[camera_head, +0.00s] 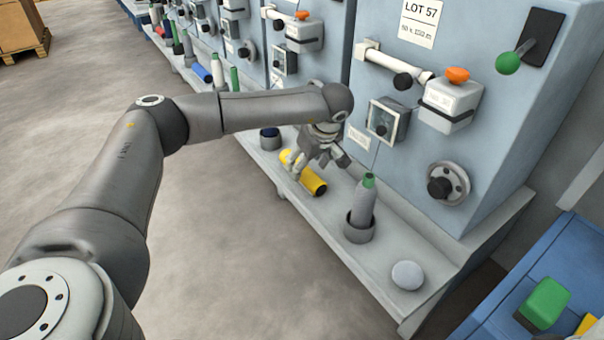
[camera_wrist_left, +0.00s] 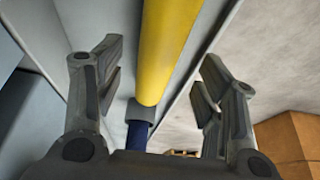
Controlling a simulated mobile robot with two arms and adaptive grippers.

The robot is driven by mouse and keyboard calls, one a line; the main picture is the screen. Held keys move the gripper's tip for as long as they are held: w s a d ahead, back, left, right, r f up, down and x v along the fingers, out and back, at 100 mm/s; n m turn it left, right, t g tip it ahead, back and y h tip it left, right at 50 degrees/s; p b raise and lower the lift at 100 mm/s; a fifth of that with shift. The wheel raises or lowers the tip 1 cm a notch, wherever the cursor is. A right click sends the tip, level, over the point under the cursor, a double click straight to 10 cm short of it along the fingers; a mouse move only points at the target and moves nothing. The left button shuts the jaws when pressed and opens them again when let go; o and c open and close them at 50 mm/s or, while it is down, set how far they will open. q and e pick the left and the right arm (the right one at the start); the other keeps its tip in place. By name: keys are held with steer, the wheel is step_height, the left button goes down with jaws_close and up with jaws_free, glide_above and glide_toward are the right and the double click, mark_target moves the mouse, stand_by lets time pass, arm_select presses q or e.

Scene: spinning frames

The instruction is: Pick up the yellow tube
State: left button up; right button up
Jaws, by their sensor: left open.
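The yellow tube (camera_head: 312,181) lies on its side on the grey ledge (camera_head: 385,262) of the spinning machine, close to the ledge's front edge. Its right end is dark. My left gripper (camera_head: 318,168) is over the tube and partly hides its middle. In the left wrist view the yellow tube (camera_wrist_left: 167,45) runs between the two spread fingers of my left gripper (camera_wrist_left: 165,85), with gaps on both sides. The gripper is open and holds nothing. My right gripper is in neither view.
A grey bobbin with a green tip (camera_head: 363,203) stands in a cup right of the tube. A round pale disc (camera_head: 407,275) lies nearer. A dark blue-topped cup (camera_head: 270,138) stands left. A blue crate (camera_head: 545,285) holds a green block (camera_head: 545,302). The floor (camera_head: 215,240) is clear.

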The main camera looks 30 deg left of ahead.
arm_select(q)
steer(key=b+x, duration=0.1)
steer(key=x, duration=0.2)
steer(key=shift+w+a+f, duration=0.15)
steer(key=shift+f, duration=0.15)
steer(key=c, duration=1)
